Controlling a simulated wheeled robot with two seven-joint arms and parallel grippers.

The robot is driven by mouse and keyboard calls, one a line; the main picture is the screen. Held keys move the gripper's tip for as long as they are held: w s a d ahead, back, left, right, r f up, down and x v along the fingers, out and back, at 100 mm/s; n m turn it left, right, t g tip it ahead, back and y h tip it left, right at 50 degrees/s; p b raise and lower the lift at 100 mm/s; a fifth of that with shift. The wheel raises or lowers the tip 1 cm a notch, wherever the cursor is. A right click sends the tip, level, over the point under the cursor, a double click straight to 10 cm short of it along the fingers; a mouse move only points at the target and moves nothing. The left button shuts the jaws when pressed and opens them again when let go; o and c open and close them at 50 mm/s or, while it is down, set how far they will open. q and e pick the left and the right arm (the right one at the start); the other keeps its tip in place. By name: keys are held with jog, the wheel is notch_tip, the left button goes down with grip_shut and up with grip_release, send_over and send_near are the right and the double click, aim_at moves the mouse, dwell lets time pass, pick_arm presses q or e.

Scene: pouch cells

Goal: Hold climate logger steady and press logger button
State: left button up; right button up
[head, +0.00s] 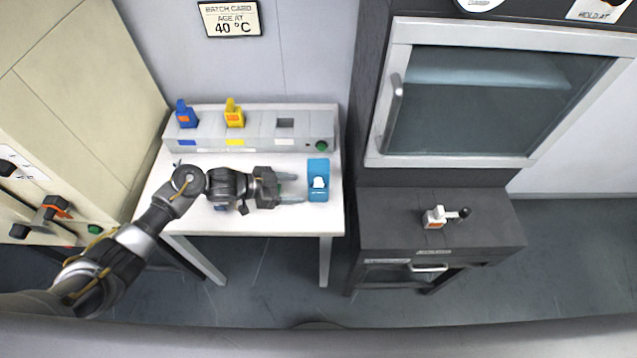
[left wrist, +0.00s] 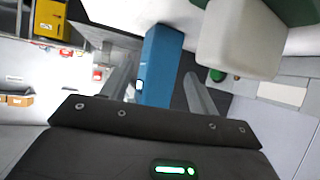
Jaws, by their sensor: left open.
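A small blue unit (head: 318,166) with a white raised piece stands near the right edge of the white table; I take it for the climate logger. My left gripper (head: 292,188) is open, its fingers pointing right toward the blue unit, just left of it. A small green patch shows between the fingers. In the left wrist view the blue unit (left wrist: 163,60) shows between and beyond the open fingers (left wrist: 160,90). Whether the fingers touch it I cannot tell. A logger button is not clearly readable. My right gripper is not in view.
A grey rack (head: 262,130) along the table's back holds a blue item (head: 186,115) and a yellow item (head: 235,115); its right slot is empty. A white item (head: 435,217) lies on the dark cabinet (head: 390,230) below a glass-doored chamber (head: 480,100).

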aim_at(315, 189)
pick_arm(q)
jog(key=b+x, duration=0.3)
jog(key=x, duration=0.3)
jog(key=shift+d+f, duration=0.1)
jog(key=shift+f, duration=0.05)
jog(key=shift+b+x, duration=0.6)
jog(key=shift+x, duration=0.2)
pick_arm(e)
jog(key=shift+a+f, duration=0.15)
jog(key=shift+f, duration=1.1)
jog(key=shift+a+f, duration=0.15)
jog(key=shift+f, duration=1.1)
pick_arm(q)
jog(key=c, duration=0.6)
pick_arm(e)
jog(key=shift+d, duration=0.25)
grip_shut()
